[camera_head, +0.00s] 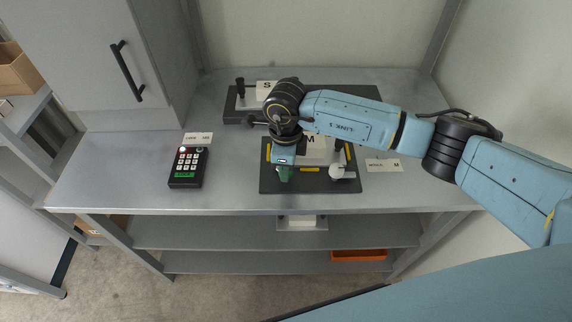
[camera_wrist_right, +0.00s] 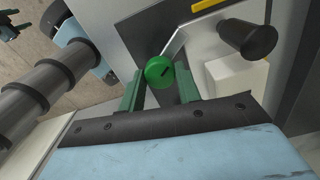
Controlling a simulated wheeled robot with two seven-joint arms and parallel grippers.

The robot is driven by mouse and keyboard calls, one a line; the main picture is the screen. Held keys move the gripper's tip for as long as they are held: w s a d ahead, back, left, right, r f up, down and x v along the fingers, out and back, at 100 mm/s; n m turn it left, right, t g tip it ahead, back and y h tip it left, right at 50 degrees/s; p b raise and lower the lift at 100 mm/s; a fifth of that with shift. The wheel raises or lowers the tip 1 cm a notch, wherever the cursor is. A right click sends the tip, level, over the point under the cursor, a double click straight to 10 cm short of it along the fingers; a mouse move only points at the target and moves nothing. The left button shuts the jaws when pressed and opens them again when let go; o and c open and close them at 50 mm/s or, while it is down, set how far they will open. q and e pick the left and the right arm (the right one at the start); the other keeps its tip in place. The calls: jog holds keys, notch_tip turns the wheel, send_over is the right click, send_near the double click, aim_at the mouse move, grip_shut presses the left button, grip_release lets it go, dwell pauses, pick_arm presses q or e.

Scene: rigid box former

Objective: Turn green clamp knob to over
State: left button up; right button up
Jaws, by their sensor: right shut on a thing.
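In the head view my right gripper (camera_head: 285,172) points down at the front left part of the dark fixture plate (camera_head: 330,186); the knob is hidden there by the gripper.
A black keypad (camera_head: 187,167) stands left on the metal bench. A second fixture (camera_head: 240,104) lies behind. The bench between keypad and plate is clear.

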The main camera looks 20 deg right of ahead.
jog(key=m, duration=0.3)
jog(key=shift+m, duration=2)
jog(key=o, duration=1)
jog(key=shift+c, duration=0.2)
jog(key=shift+r, duration=0.1)
notch_tip(320, 180, up, 13)
jog(key=shift+r, duration=0.15)
